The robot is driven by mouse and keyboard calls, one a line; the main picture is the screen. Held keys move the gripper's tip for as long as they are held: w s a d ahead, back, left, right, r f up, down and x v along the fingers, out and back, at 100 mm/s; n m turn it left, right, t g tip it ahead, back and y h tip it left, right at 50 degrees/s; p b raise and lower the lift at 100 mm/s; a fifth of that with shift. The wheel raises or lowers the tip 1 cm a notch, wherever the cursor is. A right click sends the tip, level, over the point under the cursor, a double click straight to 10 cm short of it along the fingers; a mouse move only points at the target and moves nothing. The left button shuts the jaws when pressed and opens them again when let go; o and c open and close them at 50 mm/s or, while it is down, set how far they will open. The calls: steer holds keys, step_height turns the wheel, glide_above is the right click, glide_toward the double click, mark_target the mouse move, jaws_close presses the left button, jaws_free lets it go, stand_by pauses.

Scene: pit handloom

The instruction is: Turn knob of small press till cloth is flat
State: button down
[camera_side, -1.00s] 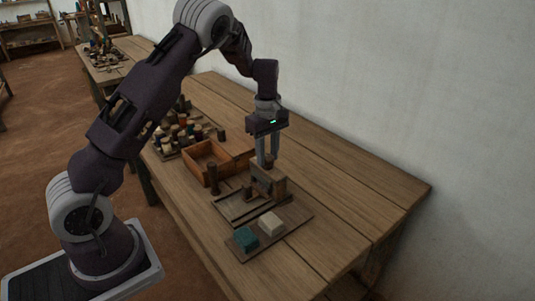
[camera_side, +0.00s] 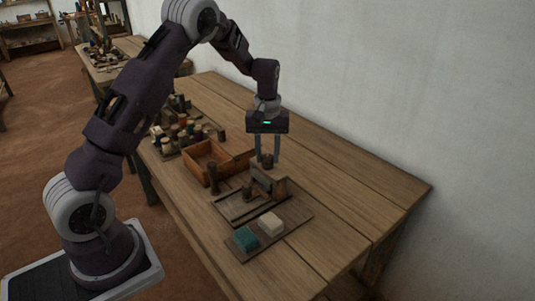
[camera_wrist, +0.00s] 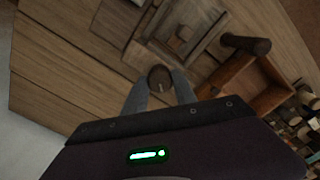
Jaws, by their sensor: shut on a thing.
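The small wooden press (camera_side: 263,182) stands on the bench near its front end. Its round dark knob (camera_side: 267,161) is on top; in the wrist view the knob (camera_wrist: 159,76) sits between my fingertips, with a pale mark on its top. My gripper (camera_side: 267,160) points straight down and is shut on the knob; it also shows in the wrist view (camera_wrist: 160,86). A teal folded piece (camera_side: 246,238) and an off-white one (camera_side: 270,223) lie on a board in front of the press. I cannot make out cloth inside the press.
An open wooden box (camera_side: 203,160) and a dark upright peg (camera_side: 213,178) stand left of the press. Several thread spools (camera_side: 185,130) crowd the bench further back. The bench (camera_side: 345,185) is clear to the right, up to the white wall.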

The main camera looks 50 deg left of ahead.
mark_target(268, 157)
steer(key=shift+m, duration=2.3)
steer(key=c, duration=1)
jaws_free()
step_height(268, 157, up, 7)
steer(key=shift+r, duration=0.1)
